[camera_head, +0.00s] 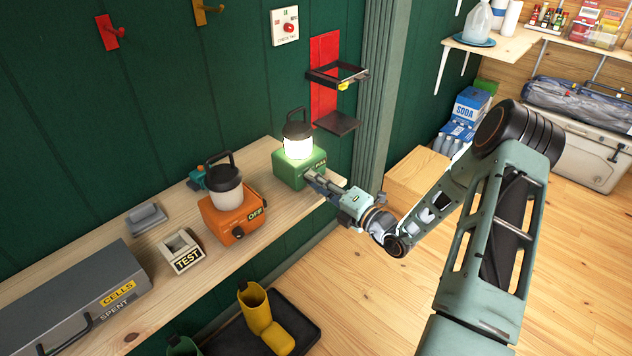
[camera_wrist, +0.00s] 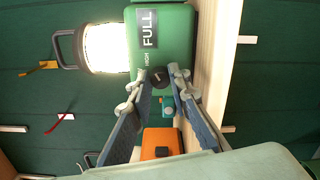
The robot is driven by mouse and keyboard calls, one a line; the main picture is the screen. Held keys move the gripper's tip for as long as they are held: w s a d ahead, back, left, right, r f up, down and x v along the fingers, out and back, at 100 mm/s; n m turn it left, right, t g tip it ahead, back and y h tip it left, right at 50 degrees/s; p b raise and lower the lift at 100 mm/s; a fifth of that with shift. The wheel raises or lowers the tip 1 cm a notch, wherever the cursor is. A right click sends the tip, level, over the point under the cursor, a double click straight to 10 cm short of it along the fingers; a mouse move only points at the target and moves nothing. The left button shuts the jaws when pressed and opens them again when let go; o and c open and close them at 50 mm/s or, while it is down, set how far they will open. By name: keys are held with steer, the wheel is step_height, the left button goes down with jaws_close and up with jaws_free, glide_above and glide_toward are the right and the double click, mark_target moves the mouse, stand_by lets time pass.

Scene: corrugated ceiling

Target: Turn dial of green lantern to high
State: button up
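The green lantern (camera_head: 300,170) stands at the right end of the wooden shelf, with its lamp lit white. In the wrist view its green base (camera_wrist: 166,22) shows a FULL label and the word HIGH beside a black dial (camera_wrist: 160,77). The dial's exact pointer setting is too small to read. My gripper (camera_head: 311,177) is at the lantern's front face. In the wrist view my gripper (camera_wrist: 157,74) has its fingers apart, with the dial between the tips. A small gap shows left of the dial; I cannot tell whether the right fingertip touches it.
An orange lantern (camera_head: 233,217) marked OFF stands left of the green one, unlit. A TEST block (camera_head: 181,252) and a grey CELLS/SPENT box (camera_head: 75,300) are farther left on the shelf (camera_head: 160,300). A red wall bracket (camera_head: 325,75) is above right.

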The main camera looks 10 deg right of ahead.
steer(key=o, duration=0.5)
steer(key=shift+c, duration=0.2)
steer(key=v, duration=1.2)
steer(key=shift+a+f, duration=0.1)
